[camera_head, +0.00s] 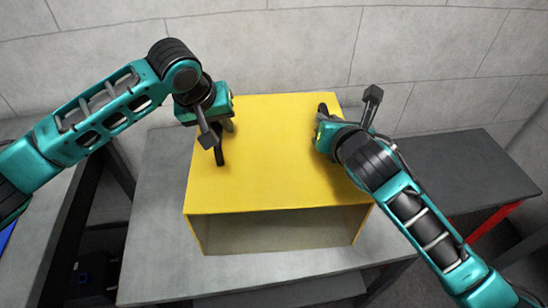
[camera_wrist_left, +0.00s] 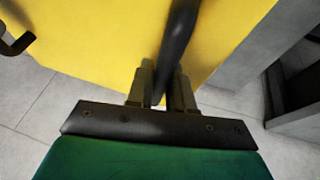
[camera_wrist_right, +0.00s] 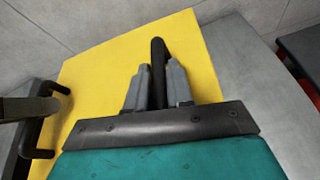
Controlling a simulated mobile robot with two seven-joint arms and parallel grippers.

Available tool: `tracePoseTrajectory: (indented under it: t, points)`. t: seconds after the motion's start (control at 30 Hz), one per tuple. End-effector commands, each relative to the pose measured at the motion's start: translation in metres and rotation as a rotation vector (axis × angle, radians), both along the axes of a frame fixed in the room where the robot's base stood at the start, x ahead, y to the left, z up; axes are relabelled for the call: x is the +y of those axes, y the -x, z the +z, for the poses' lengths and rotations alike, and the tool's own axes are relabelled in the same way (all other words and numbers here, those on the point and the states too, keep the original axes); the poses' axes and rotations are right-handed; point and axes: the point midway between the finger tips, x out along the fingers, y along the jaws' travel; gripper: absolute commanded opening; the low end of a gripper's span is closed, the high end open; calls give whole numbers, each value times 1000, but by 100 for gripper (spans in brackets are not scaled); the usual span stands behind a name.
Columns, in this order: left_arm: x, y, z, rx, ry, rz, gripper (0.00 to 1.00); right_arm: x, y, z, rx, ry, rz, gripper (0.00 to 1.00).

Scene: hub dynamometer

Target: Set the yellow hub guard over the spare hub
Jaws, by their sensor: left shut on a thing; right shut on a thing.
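The yellow hub guard (camera_head: 262,185) is a box with an open front, over the grey table in the middle of the head view. Two black handles stand on its top. My left gripper (camera_head: 219,128) is shut on the left handle (camera_head: 219,152); the left wrist view shows this handle (camera_wrist_left: 180,40) between the fingers (camera_wrist_left: 162,88). My right gripper (camera_head: 323,124) is shut on the right handle, seen in the right wrist view (camera_wrist_right: 158,58) between the fingers (camera_wrist_right: 157,85). I see no spare hub. I cannot tell whether the guard touches the table.
The grey table (camera_head: 155,225) has bare top left of the guard and in front of it. A dark grey surface with a red frame (camera_head: 480,226) stands at the right. Another grey surface (camera_head: 50,225) is at the far left. A pale block wall (camera_head: 300,45) stands behind.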

Motion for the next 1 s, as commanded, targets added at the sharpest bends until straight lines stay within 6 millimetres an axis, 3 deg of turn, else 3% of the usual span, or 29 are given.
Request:
tracePoseTrajectory:
  t: [0.47, 1.0]
  points:
    - [0, -2, 9, -9, 3, 2, 0, 0, -1, 8, -6, -1, 0, 0]
    - [0, -2, 48, -9, 3, 2, 0, 0, -1, 47, -6, -1, 0, 0]
